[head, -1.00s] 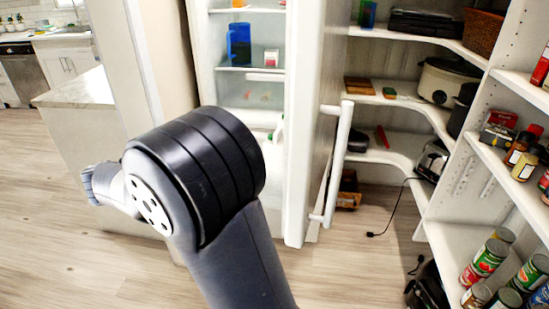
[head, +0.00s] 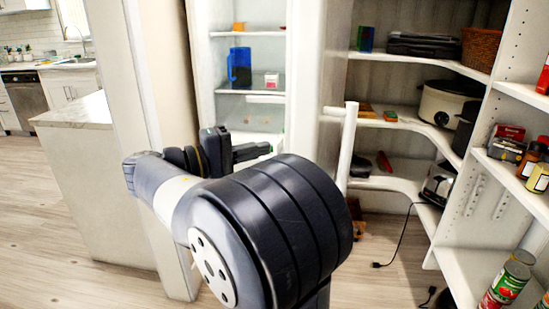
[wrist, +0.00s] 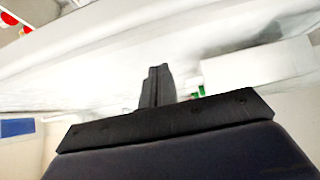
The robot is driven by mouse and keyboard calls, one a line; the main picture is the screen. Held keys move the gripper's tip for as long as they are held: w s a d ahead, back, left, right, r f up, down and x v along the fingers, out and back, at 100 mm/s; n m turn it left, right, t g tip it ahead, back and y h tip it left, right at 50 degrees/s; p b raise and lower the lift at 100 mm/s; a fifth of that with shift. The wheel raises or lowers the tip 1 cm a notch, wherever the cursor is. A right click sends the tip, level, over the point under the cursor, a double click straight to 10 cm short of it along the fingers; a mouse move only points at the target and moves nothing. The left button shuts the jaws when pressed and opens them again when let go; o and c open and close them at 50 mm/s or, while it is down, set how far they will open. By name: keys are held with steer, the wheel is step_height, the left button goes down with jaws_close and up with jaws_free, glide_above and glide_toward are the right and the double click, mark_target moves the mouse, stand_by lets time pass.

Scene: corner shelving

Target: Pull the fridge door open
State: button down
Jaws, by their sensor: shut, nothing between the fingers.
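The fridge (head: 215,80) is open at the centre, with its lit shelves showing. Its white door (head: 308,75) stands swung out towards me on the right of the opening. The long white handle (head: 347,150) is on the door's right, outer side; its lower end is hidden by my arm. My gripper (head: 250,152) is in front of or within the lower opening, left of the door and apart from the handle; its exact depth is unclear. In the wrist view my gripper's fingers (wrist: 157,86) are together and empty, against blurred white surfaces.
A blue jug (head: 239,66) stands on a fridge shelf. Pantry shelves (head: 405,125) with a slow cooker (head: 444,102) and cans (head: 507,280) fill the right side. A counter (head: 75,112) is at left. Wood floor (head: 60,235) is free at lower left.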

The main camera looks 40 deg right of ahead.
steer(key=shift+s+d+b, duration=0.15)
steer(key=shift+s+d, duration=0.35)
steer(key=shift+s, duration=0.35)
steer(key=shift+s+d+b, duration=0.15)
steer(key=shift+s+d, duration=0.3)
steer(key=shift+s, duration=0.4)
steer(key=s+d+b, duration=0.1)
steer(key=s+d, duration=0.7)
steer(key=s, duration=0.5)
steer(key=shift+s+d, duration=0.3)
steer(key=v, duration=1)
steer(key=shift+a+p, duration=0.4)
steer(key=x, duration=1)
steer(key=shift+d+b, duration=0.4)
